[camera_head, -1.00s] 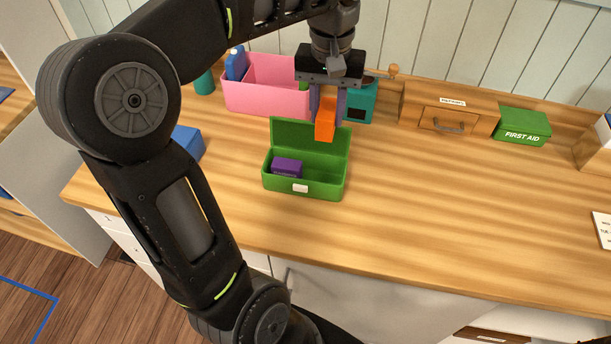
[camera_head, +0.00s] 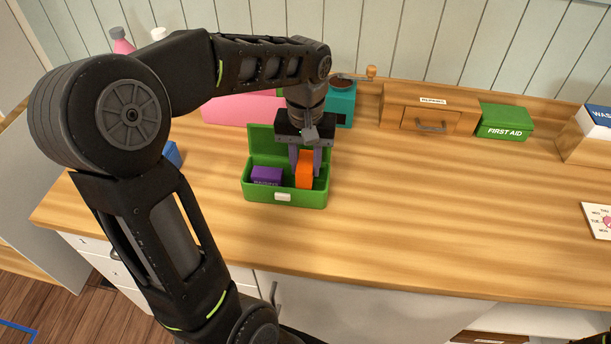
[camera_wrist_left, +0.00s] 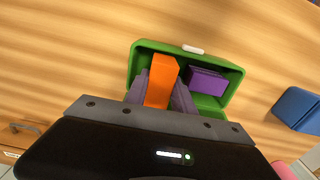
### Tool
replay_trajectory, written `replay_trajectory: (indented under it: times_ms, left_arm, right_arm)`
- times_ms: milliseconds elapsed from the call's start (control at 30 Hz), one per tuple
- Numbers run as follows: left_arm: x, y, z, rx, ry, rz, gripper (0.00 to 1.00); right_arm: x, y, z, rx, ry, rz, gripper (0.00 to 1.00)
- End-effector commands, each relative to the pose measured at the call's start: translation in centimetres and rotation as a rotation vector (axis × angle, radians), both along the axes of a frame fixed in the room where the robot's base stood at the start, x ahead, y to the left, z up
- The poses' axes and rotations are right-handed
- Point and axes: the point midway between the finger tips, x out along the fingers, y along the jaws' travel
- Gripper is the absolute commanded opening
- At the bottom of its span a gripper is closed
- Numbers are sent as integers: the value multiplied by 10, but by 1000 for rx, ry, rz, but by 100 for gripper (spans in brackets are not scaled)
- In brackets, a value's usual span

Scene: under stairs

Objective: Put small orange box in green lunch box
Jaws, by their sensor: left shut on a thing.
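The small orange box (camera_head: 304,171) is upright between the fingers of my left gripper (camera_head: 305,165), which is shut on it. It is inside the right half of the open green lunch box (camera_head: 286,196), with its lid raised at the back. In the left wrist view the orange box (camera_wrist_left: 161,80) also shows between the fingers, within the green walls (camera_wrist_left: 142,48). Whether its bottom touches the lunch box floor is hidden. A purple box (camera_head: 266,175) lies in the left half of the lunch box, beside the orange box. My right gripper is not in view.
Behind stand a pink bin (camera_head: 240,109), a teal grinder (camera_head: 341,108), a wooden drawer unit (camera_head: 430,108) and a green first aid box (camera_head: 506,121). A blue box (camera_wrist_left: 298,109) stands beside the lunch box. The counter right of the lunch box is clear.

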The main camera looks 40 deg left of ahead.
Motion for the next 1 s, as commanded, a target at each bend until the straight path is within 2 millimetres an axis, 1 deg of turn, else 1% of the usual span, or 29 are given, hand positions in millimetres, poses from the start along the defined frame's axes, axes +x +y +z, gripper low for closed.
replay_trajectory:
  times_ms: [167,267,400,500,767,900,933,1000]
  left_arm:
    - [0,0,-2,-1,1,0,0]
    - [-1,0,-12,-1,4,0,0]
    - [-1,0,-34,-1,5,0,0]
    - [-1,0,-43,0,2,0,0]
    - [0,0,-45,0,0,0,0]
    - [0,0,-49,-1,1,-1,0]
    - [0,0,-49,-1,1,-1,31]
    - [0,0,-48,-1,1,-1,37]
  right_arm:
    - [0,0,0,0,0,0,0]
    - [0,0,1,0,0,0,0]
    - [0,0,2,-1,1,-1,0]
    - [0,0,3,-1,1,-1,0]
    - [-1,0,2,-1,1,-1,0]
    - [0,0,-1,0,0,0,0]
    - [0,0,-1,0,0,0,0]
    - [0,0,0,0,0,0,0]
